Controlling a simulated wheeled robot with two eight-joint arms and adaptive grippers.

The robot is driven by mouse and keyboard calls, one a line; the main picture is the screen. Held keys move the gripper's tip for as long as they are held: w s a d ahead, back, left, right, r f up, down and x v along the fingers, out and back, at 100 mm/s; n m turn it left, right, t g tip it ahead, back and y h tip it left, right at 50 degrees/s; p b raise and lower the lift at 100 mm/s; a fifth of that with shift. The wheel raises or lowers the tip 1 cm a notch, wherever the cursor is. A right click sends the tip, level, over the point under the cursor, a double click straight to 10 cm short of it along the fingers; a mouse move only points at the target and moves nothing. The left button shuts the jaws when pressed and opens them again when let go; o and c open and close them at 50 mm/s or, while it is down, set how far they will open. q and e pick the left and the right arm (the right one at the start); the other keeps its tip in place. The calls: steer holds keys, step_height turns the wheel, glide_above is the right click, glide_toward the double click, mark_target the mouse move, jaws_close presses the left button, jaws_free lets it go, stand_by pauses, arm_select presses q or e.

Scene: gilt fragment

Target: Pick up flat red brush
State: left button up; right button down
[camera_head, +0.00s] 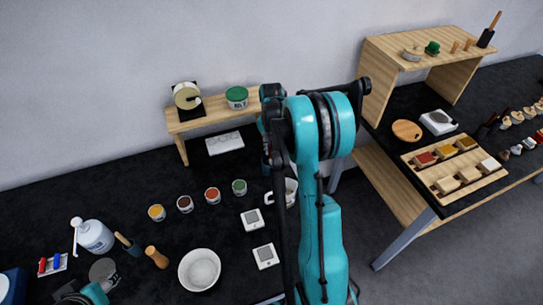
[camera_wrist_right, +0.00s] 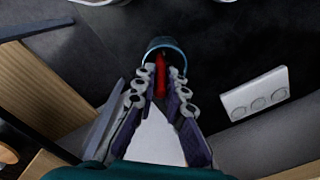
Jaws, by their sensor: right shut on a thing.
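The red brush (camera_wrist_right: 161,76) shows in the right wrist view as a narrow red piece between the fingertips; its flat shape cannot be made out. It stands in or over a round blue-rimmed cup (camera_wrist_right: 164,43). My right gripper (camera_wrist_right: 160,82) is shut on the red brush at the near side of the cup. In the head view the cup (camera_head: 266,166) is partly hidden behind my right arm, and the brush cannot be made out. Part of my left arm shows at the bottom left of the head view; its fingers cannot be made out clearly.
A white panel with round sockets (camera_wrist_right: 254,94) lies right of the cup in the wrist view. A low wooden shelf (camera_head: 210,121) stands behind. A white mug (camera_head: 290,192), small paint jars (camera_head: 212,195) and a white bowl (camera_head: 199,269) are nearby on the black table.

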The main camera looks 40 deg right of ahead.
steer(key=shift+r, duration=0.1)
arm_select(q)
step_height(320, 180, up, 3)
steer(key=p, duration=0.3)
arm_select(e)
step_height(320, 180, up, 18)
stand_by(0.7)
